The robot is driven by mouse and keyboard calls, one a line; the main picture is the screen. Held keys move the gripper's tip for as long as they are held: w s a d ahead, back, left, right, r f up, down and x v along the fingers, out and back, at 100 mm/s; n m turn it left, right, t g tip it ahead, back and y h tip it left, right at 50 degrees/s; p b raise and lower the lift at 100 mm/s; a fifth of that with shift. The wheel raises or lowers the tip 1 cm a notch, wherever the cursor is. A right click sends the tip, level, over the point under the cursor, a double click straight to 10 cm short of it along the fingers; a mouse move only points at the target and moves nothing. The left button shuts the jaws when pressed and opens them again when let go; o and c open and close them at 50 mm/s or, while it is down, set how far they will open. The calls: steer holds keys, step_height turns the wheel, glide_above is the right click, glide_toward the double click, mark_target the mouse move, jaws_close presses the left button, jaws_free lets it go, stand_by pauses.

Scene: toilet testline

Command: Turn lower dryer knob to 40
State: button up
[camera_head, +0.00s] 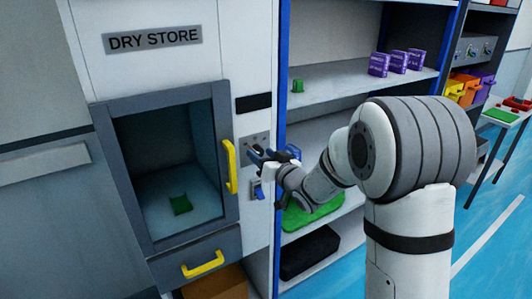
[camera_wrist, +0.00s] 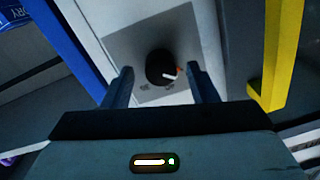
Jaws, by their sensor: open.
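The dryer is a white cabinet marked DRY STORE (camera_head: 153,40) with a glazed, grey-framed door. The dark round knob (camera_wrist: 161,67) sits on a grey plate (camera_wrist: 125,45) and has a white pointer mark with an orange tip. My gripper (camera_wrist: 160,85) is open, with one finger on each side of the knob and gaps showing. In the head view my gripper (camera_head: 258,156) is at the plate right of the door and hides part of it. Dial figures are too small to read.
A yellow door handle (camera_head: 231,167) stands close left of my gripper; it also shows in the wrist view (camera_wrist: 281,55). Blue-framed shelves (camera_head: 335,88) with purple boxes (camera_head: 379,65) stand to the right. A drawer with a yellow handle (camera_head: 203,265) is below.

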steer(key=shift+w+a, duration=0.2)
steer(key=shift+w, duration=0.1)
steer(key=shift+c, duration=0.5)
